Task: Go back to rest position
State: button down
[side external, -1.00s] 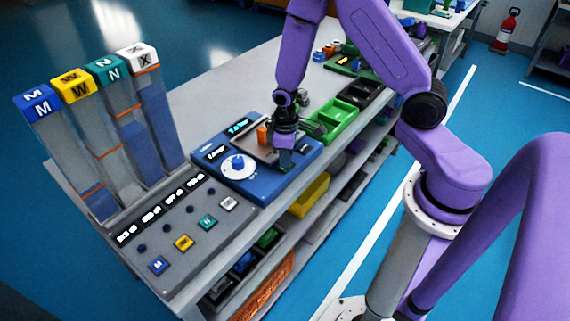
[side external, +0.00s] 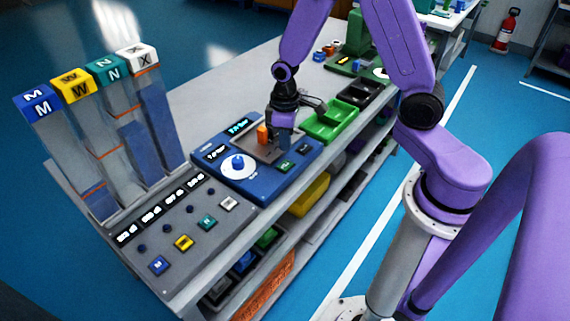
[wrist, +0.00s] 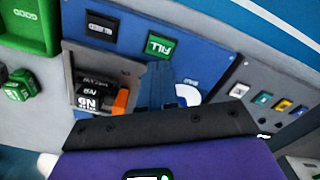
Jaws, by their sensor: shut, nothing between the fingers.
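My gripper (side external: 285,138) is shut and empty, pointing down above the blue test station (side external: 228,182). It hangs over the station's grey recess, close to an orange part (side external: 262,134). The green FILL button (side external: 284,165) and a dark button (side external: 303,150) lie clear of it. In the wrist view, my blue fingers (wrist: 172,88) reach toward the station just below the FILL button (wrist: 158,46). The orange part (wrist: 121,102) is left of them, beside a dark labelled block (wrist: 90,100) in the recess. The wrist body hides what is nearest the camera.
A green bin (side external: 322,128) and a black bin (side external: 362,93) stand behind the station. A button panel (side external: 190,235) and tall tubes with lettered caps (side external: 75,85) are at the left.

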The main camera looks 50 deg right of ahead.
jog(key=shift+r, duration=0.1)
jog(key=shift+s+a+r, duration=0.2)
jog(key=shift+a, duration=0.05)
jog(key=s+a+r+n, duration=0.2)
jog(key=s+r, duration=0.4)
jog(key=s, duration=0.5)
jog(key=s+a+r+n, duration=0.2)
jog(key=s+r+n, duration=0.2)
jog(key=s+r, duration=0.3)
jog(key=s, duration=0.4)
jog(key=shift+s+a+r+n, duration=0.15)
jog(key=shift+s+r+n, duration=0.05)
jog(key=shift+s+n, duration=0.1)
jog(key=shift+w, duration=0.1)
dwell(0.6)
